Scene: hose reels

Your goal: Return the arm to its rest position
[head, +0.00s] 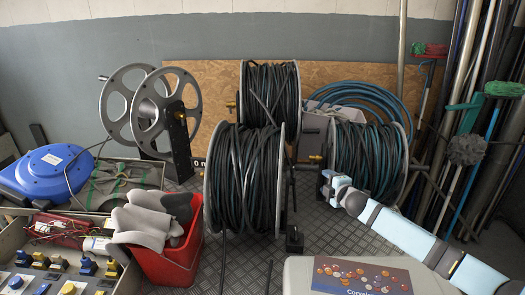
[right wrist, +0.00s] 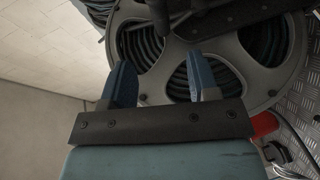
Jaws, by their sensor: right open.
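My right arm comes in from the lower right in the head view. Its gripper (head: 333,184) is in front of the right hose reel (head: 366,158), just right of the front hose reel (head: 243,185). In the right wrist view the two blue fingers of the gripper (right wrist: 162,82) stand apart with nothing between them. Beyond them is a reel with a grey spoked flange (right wrist: 262,75) and dark hose; a dark bar crosses in front of it. I cannot tell whether the fingers touch the reel. My left gripper is not in view.
Another full reel (head: 270,90) stands behind, and an empty reel (head: 178,115) at left. A red bucket (head: 168,262), blue reel (head: 45,172) and toolbox are at lower left. Poles and brushes (head: 465,150) lean at right. A grey box (head: 298,275) is in front.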

